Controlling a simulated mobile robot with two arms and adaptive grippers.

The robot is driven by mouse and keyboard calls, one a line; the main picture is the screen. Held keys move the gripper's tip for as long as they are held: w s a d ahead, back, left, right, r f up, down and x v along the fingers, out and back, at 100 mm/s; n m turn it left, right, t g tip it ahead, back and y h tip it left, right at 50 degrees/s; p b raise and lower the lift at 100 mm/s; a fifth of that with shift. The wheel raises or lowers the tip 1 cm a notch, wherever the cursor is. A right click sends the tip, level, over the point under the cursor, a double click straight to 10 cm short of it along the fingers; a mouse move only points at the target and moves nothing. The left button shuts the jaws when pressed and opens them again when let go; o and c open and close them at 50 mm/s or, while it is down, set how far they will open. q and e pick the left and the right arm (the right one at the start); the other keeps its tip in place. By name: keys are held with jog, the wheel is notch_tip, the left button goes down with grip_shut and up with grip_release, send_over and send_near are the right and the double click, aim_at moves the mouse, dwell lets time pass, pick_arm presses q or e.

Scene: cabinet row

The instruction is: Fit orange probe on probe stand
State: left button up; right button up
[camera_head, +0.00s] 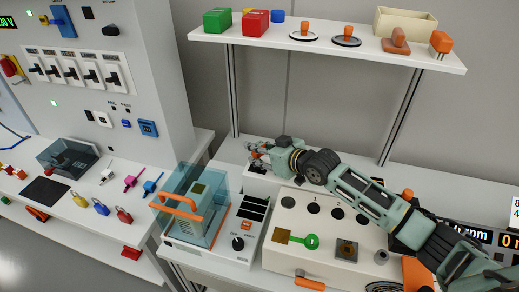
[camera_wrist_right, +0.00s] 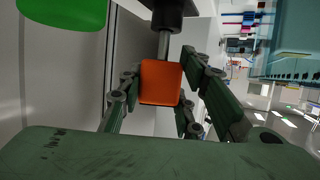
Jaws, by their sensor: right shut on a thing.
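My right gripper (camera_head: 262,151) reaches in from the right and is above the back of the bench, behind the clear-lidded machine. In the right wrist view its green fingers (camera_wrist_right: 160,95) are shut on an orange block (camera_wrist_right: 160,82), which looks like the orange probe. A grey metal shaft (camera_wrist_right: 164,44) runs from the block to a dark cylinder (camera_wrist_right: 168,14) at the top edge; I cannot tell whether they are joined or only in line. The orange shows small between the fingers in the head view. I cannot pick out the probe stand for sure. My left gripper is not in view.
A clear-lidded machine (camera_head: 193,202) with an orange handle stands left of the gripper. A white panel box (camera_head: 325,235) with a green key-like piece (camera_head: 311,241) lies below my right arm. A shelf (camera_head: 330,48) with boxes and orange-handled items hangs above.

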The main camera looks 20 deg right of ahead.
jog(key=shift+f+b, duration=0.45)
jog(key=shift+f, duration=0.35)
jog(key=o, duration=1.2)
jog(key=shift+f, duration=0.1)
jog(key=shift+o, duration=0.2)
jog(key=shift+s+d, duration=0.1)
jog(key=shift+s, duration=0.05)
jog(key=v, duration=1.1)
jog(key=shift+s+r, duration=0.3)
